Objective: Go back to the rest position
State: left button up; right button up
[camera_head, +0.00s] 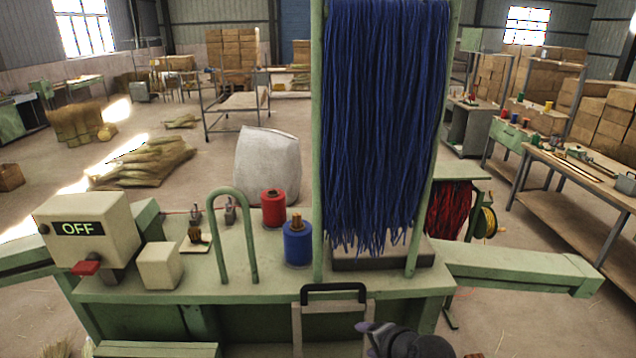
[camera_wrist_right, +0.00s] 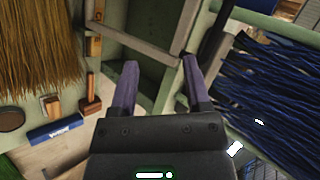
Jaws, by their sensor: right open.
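My right gripper (camera_head: 368,336) shows at the bottom edge of the head view, in front of the green winding machine (camera_head: 420,284) and below the black handle (camera_head: 334,287). In the right wrist view its two purple fingers (camera_wrist_right: 160,68) are apart with nothing between them. A pale frame bar and green machine parts lie beyond the fingers. My left gripper is in neither view.
Blue strands (camera_head: 385,120) hang from the green frame. A switch box marked OFF (camera_head: 88,228), a red spool (camera_head: 273,209) and a blue spool (camera_head: 298,243) are on the machine top. Straw (camera_wrist_right: 40,45) and blue strands (camera_wrist_right: 270,85) flank the gripper in the wrist view.

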jog(key=s+d+n+g+h, duration=0.2)
jog(key=s+n, duration=0.5)
jog(key=s, duration=0.6)
jog(key=s+d+n+g+h, duration=0.1)
jog(key=s+n+g+h, duration=0.15)
jog(key=s+n, duration=0.7)
jog(key=s+f+m+g+b, duration=0.1)
jog(key=s+f+b, duration=0.3)
jog(key=f+b, duration=1.25)
jog(key=s+f+m+g+b, duration=0.2)
jog(key=f+b, duration=0.5)
jog(key=f, duration=1.9)
jog(key=s+d+f+b, duration=0.1)
jog(key=s+f+b, duration=0.6)
jog(key=f, duration=0.5)
jog(key=s+d+f+b, duration=0.2)
jog(key=s+f+b, duration=0.5)
jog(key=f, duration=0.5)
jog(key=shift+d+f+n+b, duration=0.2)
jog(key=shift+d+n+b, duration=0.05)
jog(key=shift+n+b, duration=0.1)
jog(key=shift+s, duration=0.1)
